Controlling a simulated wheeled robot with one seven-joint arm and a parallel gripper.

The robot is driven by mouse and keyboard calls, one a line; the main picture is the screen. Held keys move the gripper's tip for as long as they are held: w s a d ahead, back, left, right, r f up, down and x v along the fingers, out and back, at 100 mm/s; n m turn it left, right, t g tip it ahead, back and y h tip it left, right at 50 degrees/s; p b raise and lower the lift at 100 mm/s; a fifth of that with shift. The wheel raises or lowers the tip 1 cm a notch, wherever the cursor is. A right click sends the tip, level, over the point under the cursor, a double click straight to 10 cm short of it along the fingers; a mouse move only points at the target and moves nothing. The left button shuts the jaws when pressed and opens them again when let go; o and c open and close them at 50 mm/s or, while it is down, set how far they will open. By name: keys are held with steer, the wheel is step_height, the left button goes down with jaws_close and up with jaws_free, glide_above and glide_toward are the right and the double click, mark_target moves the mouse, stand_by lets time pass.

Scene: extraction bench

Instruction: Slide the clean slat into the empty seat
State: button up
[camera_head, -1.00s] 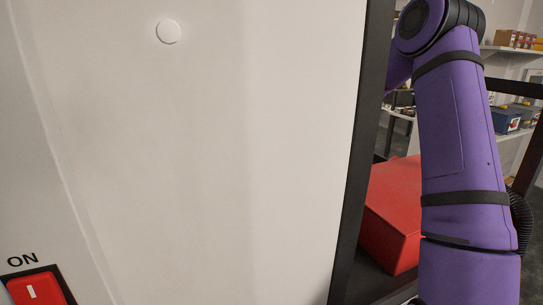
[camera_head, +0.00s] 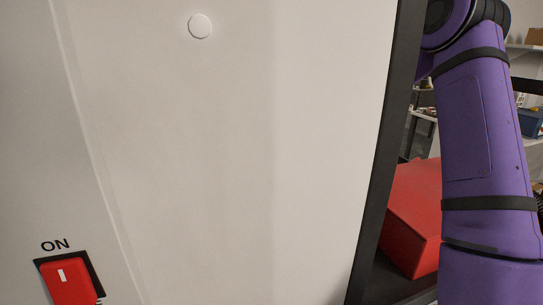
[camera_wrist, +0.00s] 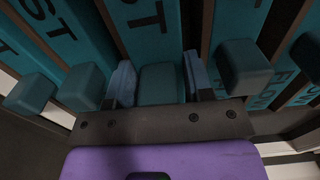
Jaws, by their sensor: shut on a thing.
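In the wrist view, my gripper (camera_wrist: 159,78) is shut on the teal handle block of a slat (camera_wrist: 148,35). The block sits between two blue-grey finger pads. This slat is a teal panel with dark letters, of which "ST" shows. Other teal slats with handle blocks stand on both sides, one at left (camera_wrist: 55,28) and one at right (camera_wrist: 240,18). Dark dividers separate them. I cannot tell how deep the held slat sits, and no empty seat is clearly visible. The head view does not show my gripper or the slats.
In the head view, a large white panel (camera_head: 230,150) with a round button fills most of the picture. A red ON switch (camera_head: 68,280) is at lower left. A red box (camera_head: 412,215) lies beyond the panel's dark edge, beside my purple arm. Shelves stand behind.

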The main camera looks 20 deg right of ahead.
steer(key=shift+f, duration=0.2)
stand_by(0.6)
steer(key=o, duration=1)
steer(key=shift+o, duration=0.2)
steer(key=d, duration=1.1)
